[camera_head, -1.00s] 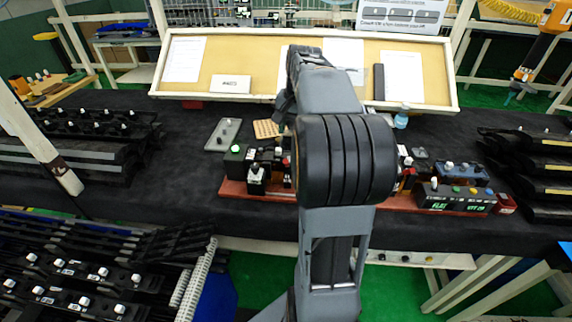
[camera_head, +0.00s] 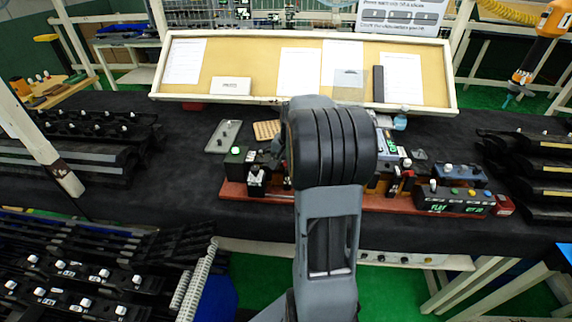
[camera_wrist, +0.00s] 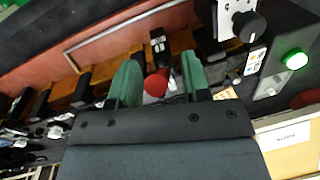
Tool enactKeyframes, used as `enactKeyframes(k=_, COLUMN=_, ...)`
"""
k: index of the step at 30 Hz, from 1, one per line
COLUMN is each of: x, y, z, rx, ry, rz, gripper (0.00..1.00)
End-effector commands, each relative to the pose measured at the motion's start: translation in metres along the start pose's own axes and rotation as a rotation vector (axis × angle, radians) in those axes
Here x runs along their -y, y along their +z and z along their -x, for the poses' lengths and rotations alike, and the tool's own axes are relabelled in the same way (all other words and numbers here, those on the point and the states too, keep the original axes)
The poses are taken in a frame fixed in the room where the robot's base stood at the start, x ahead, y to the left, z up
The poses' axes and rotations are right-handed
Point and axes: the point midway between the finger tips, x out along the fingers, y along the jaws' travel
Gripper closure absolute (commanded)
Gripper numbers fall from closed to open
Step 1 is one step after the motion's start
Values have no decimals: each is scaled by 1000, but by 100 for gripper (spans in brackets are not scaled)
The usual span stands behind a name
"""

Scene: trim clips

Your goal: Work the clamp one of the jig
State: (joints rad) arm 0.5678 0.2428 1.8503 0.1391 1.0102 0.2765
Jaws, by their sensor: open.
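The jig is a long red-brown base (camera_head: 232,189) on the dark bench, carrying black blocks and clamps; it also fills the upper wrist view (camera_wrist: 98,38). A clamp handle with a round red tip (camera_wrist: 157,83) shows in the wrist view. My gripper (camera_wrist: 160,74) is open, its two green-padded fingers on either side of that red tip. I cannot tell whether they touch it. In the head view my arm hides the gripper and the middle of the jig. No label shows which clamp is clamp one.
A box with a lit green button (camera_wrist: 295,60) and a black knob (camera_wrist: 248,27) sit right of the fingers in the wrist view. A black control box (camera_head: 452,198) stands at the jig's right end. Racks of dark trim parts flank the bench; a tilted board (camera_head: 262,70) stands behind.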

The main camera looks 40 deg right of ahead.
Motion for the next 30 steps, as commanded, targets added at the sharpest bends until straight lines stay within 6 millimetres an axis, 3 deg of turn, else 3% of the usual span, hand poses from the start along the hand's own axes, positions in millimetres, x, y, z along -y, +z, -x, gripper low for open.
enactKeyframes(k=8, x=0, y=0, z=-1, rx=0, ry=0, rz=0, gripper=59)
enactKeyframes(k=21, x=0, y=0, z=0, rx=0, ry=0, rz=0, gripper=100)
enactKeyframes(k=30, x=0, y=0, z=0, rx=-1, ry=0, rz=0, gripper=100)
